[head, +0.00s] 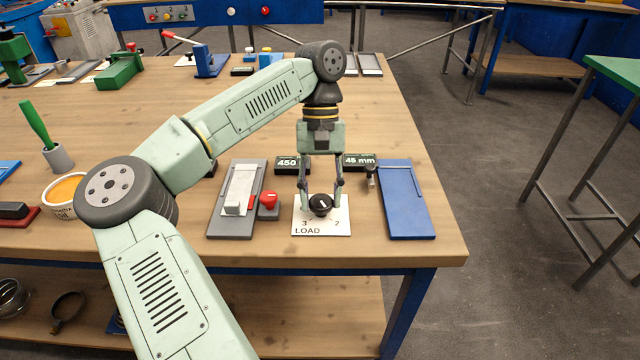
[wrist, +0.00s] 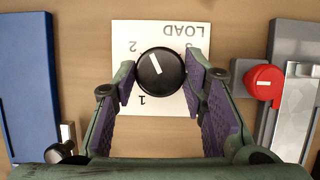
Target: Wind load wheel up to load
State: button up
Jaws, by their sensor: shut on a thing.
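The load wheel is a round black knob (wrist: 160,72) with a white pointer line. It sits on a white plate (head: 312,226) marked LOAD, with the numbers 1, 2 and 3 around the knob. In the wrist view the line slants to the upper left, between 2 and 3 and nearer 2. My gripper (head: 320,205) points straight down over the plate. Its two fingers are shut on the knob, one on each side; in the wrist view (wrist: 162,80) the purple pads flank it. In the head view the fingers hide the knob's sides and the number 1.
Left of the plate are a red button (head: 268,200) and a grey slide fixture (head: 235,205). Right of it lies a blue plate (head: 405,200) with a small metal post (head: 371,176) beside it. Displays reading 450 (head: 288,163) and 45 mm (head: 359,161) stand behind.

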jog(key=shift+r+m+y+p, duration=0.1)
jog(key=shift+m+y+p, duration=0.3)
jog(key=shift+m, duration=0.6)
jog(key=shift+d, duration=0.1)
jog(key=o, duration=1.1)
jog(key=shift+o, duration=0.2)
jog(key=v, duration=1.2)
jog(key=shift+s, duration=0.15)
